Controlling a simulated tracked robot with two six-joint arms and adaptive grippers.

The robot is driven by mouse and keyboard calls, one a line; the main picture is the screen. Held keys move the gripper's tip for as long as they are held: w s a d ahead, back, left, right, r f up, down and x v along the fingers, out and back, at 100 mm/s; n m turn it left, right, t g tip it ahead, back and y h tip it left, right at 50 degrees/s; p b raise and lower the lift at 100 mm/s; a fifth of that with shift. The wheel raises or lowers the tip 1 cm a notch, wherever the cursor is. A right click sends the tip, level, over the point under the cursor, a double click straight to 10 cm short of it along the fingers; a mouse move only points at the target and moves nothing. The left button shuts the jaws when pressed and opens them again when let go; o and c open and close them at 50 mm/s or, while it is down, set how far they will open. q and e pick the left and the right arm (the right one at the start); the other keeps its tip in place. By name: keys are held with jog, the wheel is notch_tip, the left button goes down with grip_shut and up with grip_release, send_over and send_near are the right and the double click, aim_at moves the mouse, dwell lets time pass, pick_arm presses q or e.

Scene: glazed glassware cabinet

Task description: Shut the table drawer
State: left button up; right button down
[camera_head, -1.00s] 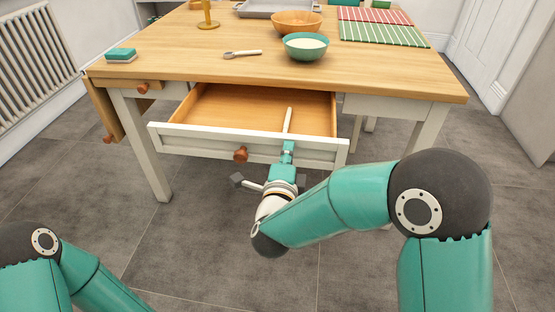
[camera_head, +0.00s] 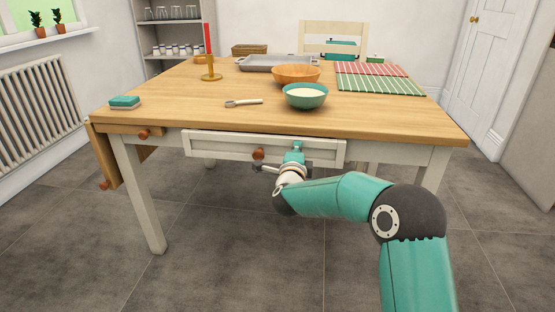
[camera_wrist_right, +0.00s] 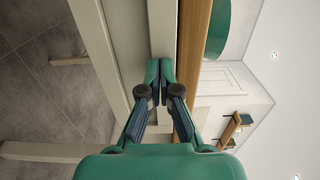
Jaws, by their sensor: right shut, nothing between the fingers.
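The wooden table (camera_head: 150,118) has a white drawer with a round reddish-brown knob. Its drawer front (camera_head: 220,147) sits close under the tabletop edge, and no drawer interior shows. I cannot tell whether it is fully flush. My right gripper (camera_head: 296,147) is at the drawer front, right of the knob (camera_head: 258,154). In the right wrist view the gripper (camera_wrist_right: 160,66) is shut and empty, its fingertips at the white drawer front (camera_wrist_right: 120,40) beside the wooden tabletop edge (camera_wrist_right: 194,40). Whether they touch is hard to tell. My left gripper is out of view.
On the table are a teal bowl (camera_head: 305,97), an orange bowl (camera_head: 296,74), a brush-like utensil (camera_head: 244,102), a sponge (camera_head: 125,102) and a candle holder (camera_head: 211,73). A second, smaller knob (camera_head: 143,134) is at the left. The floor in front is clear.

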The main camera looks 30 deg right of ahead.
jog(key=shift+w+d, duration=0.15)
jog(key=shift+w, duration=0.2)
